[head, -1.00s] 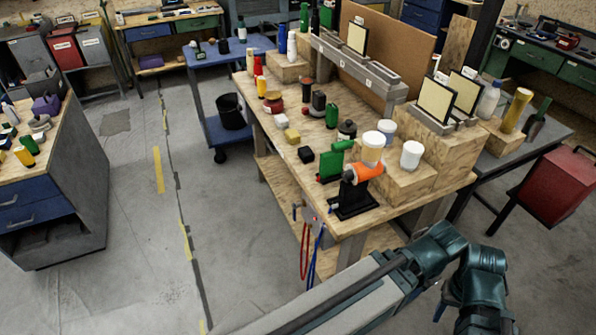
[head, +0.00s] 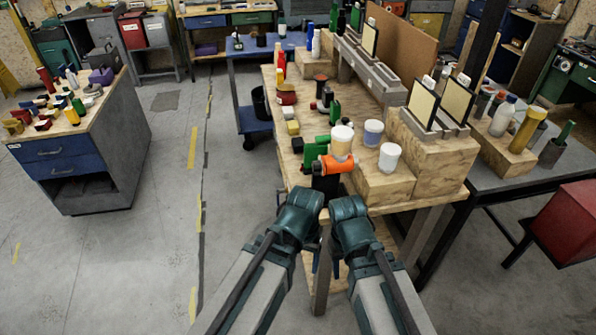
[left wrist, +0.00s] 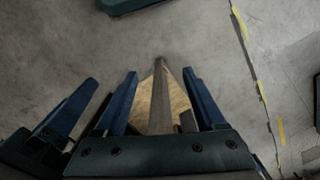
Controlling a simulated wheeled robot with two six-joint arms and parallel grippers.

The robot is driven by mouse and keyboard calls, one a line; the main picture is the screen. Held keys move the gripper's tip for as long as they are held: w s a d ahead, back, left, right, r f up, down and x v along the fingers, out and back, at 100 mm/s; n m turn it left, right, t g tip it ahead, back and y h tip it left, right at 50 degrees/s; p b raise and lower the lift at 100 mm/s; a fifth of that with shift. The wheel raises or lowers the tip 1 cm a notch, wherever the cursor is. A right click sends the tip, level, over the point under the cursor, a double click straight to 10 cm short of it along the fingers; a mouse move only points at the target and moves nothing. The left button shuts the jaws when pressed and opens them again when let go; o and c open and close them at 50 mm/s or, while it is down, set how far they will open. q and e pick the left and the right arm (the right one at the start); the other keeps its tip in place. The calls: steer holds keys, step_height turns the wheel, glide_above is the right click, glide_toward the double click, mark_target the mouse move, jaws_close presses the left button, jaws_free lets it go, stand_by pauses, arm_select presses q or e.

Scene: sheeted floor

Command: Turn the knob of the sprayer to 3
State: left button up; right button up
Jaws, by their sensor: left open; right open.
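The sprayer (head: 336,164) stands on the near end of the wooden workbench in the head view. It has an orange body, a cream-white cup on top and a black stand (head: 326,184). I cannot make out its knob or any number. My arms reach toward this bench end from below. My left gripper is open and empty in the left wrist view (left wrist: 161,76), with blue fingers pointing down past a bench leg.
The bench edge and leg (head: 322,270) are close to my wrists. A red cabinet (head: 570,225) stands right.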

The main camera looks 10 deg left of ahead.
arm_select(q)
steer(key=w+d+f+n+h+b, duration=0.1)
steer(key=w+f+n+h+b, duration=0.1)
steer(key=w+n+h+b, duration=0.25)
steer(key=n+t+h+b, duration=0.6)
steer(key=n+h, duration=0.7)
steer(key=n, duration=0.9)
glide_toward(313, 167)
steer(key=shift+t, duration=0.3)
steer(key=x, duration=0.8)
steer(key=shift+w+d+f+p, duration=0.1)
steer(key=shift+d+f+p, duration=0.15)
steer(key=shift+d+p, duration=0.1)
steer(key=shift+a, duration=0.1)
jaws_close()
